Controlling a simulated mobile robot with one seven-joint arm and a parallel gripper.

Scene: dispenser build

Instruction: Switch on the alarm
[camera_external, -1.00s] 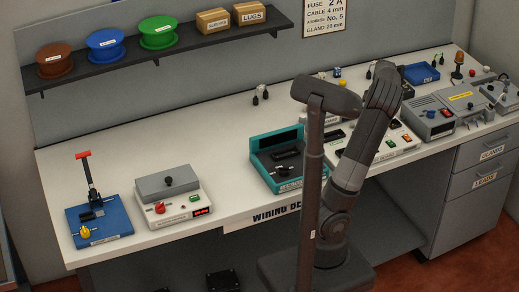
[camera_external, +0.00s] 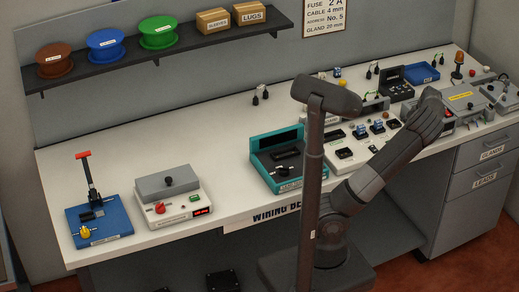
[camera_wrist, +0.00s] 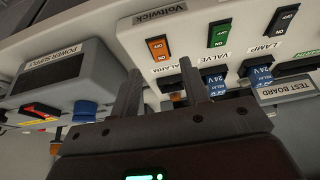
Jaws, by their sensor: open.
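In the wrist view the orange switch (camera_wrist: 158,48) labelled ALARM sits on the white sloped test board (camera_wrist: 205,25), with ON printed at its lower end; I cannot tell which way it is set. My gripper (camera_wrist: 158,67) is open and empty. Its two fingers point toward the board, one to each side of the switch in the picture; no contact is visible. A green switch (camera_wrist: 220,33) labelled VALVE and a black one (camera_wrist: 284,20) labelled LAMP are to the right. In the external view the arm hides the gripper's fingers and the alarm switch.
Blue 24 V relays (camera_wrist: 215,82) stand close right of the fingers. A grey power supply (camera_wrist: 55,75) with a blue knob (camera_wrist: 85,110) is on the left. In the external view an amber beacon (camera_external: 457,65) stands at the back right.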

